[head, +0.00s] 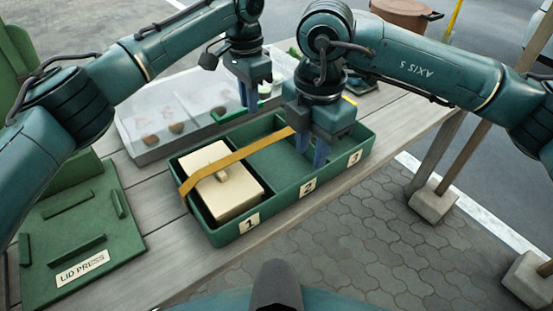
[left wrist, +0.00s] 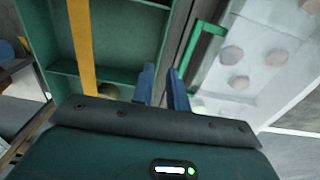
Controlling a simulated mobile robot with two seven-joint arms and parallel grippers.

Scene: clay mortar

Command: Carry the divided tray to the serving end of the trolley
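The green divided tray (head: 262,217) lies on the trolley's plank top, its compartments labelled 1, 2 and 3. A cream block with a knob (head: 225,190) sits in compartment 1. A yellow strap (head: 245,152) crosses the tray. My left gripper (head: 249,108) is at the tray's far wall; in the left wrist view its two blue fingers (left wrist: 162,88) stand apart near the tray rim (left wrist: 172,38). My right gripper (head: 316,158) points down at the tray near labels 2 and 3; whether its fingers grip the wall is hidden.
A clear-covered case (head: 165,115) with round brown items and a green handle stands close behind the tray. The green lid press (head: 85,235) is to the left. Bare planks (head: 405,105) show to the right. A brown pot (head: 405,14) is at the back.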

